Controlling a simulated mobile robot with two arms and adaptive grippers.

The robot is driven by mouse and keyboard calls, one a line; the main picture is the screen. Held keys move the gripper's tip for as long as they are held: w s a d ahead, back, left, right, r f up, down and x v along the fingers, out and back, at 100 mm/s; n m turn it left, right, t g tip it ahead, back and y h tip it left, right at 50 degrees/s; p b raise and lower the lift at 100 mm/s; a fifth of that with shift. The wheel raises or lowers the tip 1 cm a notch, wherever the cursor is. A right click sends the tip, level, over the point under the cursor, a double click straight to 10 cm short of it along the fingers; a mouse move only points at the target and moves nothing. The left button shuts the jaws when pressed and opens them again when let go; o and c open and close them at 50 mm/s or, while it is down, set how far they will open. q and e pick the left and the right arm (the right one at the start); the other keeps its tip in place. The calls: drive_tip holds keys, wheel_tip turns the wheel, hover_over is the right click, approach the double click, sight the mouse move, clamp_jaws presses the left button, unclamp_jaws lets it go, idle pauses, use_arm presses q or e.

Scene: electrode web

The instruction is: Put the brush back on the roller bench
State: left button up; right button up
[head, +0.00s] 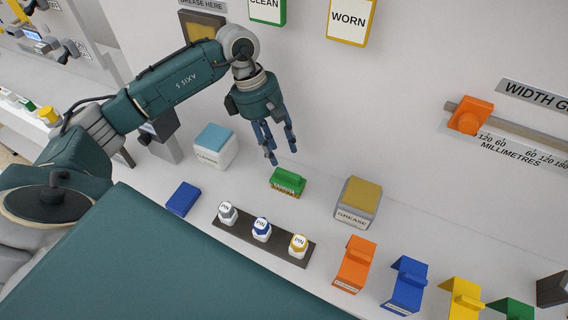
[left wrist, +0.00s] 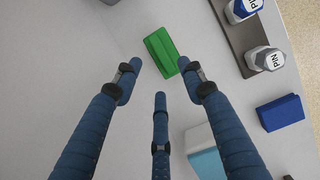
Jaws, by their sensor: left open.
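A brush (head: 287,182) with a green back and brown bristles lies on the white bench top (head: 225,186), bristle edge facing the front. It also shows in the left wrist view (left wrist: 161,52), green back up, just beyond the fingertips. My left gripper (head: 278,150) is open and empty, above and slightly behind the brush, fingers pointing down. In the left wrist view its blue fingers (left wrist: 160,90) are spread apart with the brush ahead of them, not between them. My right gripper is in neither view.
A dark strip with capped pins (head: 261,229) lies in front of the brush. A grease box (head: 357,203) stands right, a cleaner box (head: 213,146) and blue block (head: 183,198) left. Orange (head: 354,265), blue (head: 406,286) and yellow (head: 463,298) holders stand front right. The wall is close behind.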

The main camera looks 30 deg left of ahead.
use_arm(q)
drive_tip(key=shift+b+v, duration=0.45)
drive_tip(key=shift+v, duration=1.75)
drive_tip(key=shift+d, duration=0.1)
